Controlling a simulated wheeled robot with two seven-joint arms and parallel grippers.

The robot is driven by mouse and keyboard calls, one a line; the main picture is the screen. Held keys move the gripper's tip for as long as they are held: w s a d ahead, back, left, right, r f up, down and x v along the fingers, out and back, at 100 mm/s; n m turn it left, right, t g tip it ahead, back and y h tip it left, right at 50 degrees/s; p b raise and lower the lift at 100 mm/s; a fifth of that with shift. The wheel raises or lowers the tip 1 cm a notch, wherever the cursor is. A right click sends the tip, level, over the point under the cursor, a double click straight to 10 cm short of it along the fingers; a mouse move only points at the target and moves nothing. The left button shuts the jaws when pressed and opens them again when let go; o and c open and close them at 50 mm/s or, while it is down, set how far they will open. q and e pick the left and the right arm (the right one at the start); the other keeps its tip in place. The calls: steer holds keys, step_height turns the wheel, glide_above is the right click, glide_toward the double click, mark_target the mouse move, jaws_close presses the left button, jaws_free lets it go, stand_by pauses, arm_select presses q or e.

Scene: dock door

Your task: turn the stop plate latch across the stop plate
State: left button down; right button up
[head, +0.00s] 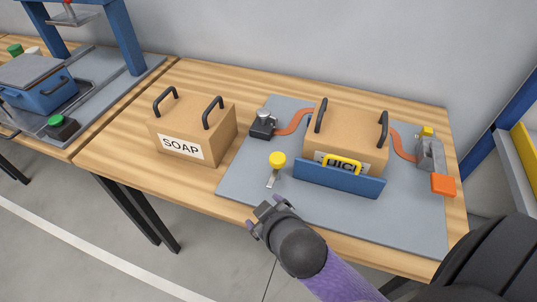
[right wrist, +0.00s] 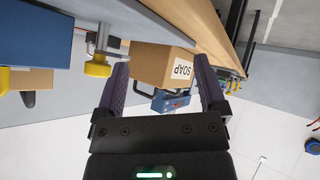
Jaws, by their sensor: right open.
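The stop plate (head: 338,180) is a blue upright plate with a yellow handle, standing in front of a carton on a grey board. The stop plate latch (head: 277,161) has a yellow knob and a short metal bar pointing toward the front edge, beside the plate's left end and not across it. In the right wrist view the latch knob (right wrist: 97,67) is left of the fingers, with the blue plate (right wrist: 35,38) beyond it. My right gripper (head: 266,212) is open and empty, in front of the latch and apart from it. My left gripper is out of view.
A SOAP carton (head: 190,133) with black handles stands left of the board. The carton behind the plate (head: 345,130) sits between orange straps with metal clamps. An orange block (head: 443,185) is at the right. The board's front strip (head: 340,215) is clear.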

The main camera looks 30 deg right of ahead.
steer(key=w+a+r+n+t+y, duration=0.4)
steer(key=w+r+n+t, duration=0.1)
steer(key=r, duration=0.3)
steer(key=w+a+r+n+t+y, duration=0.4)
steer(key=w+r+n+y, duration=0.15)
steer(key=r, duration=0.25)
steer(key=a+r+n+g+y, duration=0.35)
steer(key=n+y, duration=0.25)
steer(key=n, duration=0.3)
steer(key=n+g+h, duration=1.2)
steer(key=g+h, duration=0.2)
steer(key=g, duration=0.1)
glide_above(278, 157)
step_height(278, 157, down, 7)
steer(key=shift+g+h, duration=0.25)
step_height(278, 157, down, 10)
steer(key=b, duration=0.3)
steer(key=shift+r+b, duration=0.25)
steer(key=shift+b, duration=0.05)
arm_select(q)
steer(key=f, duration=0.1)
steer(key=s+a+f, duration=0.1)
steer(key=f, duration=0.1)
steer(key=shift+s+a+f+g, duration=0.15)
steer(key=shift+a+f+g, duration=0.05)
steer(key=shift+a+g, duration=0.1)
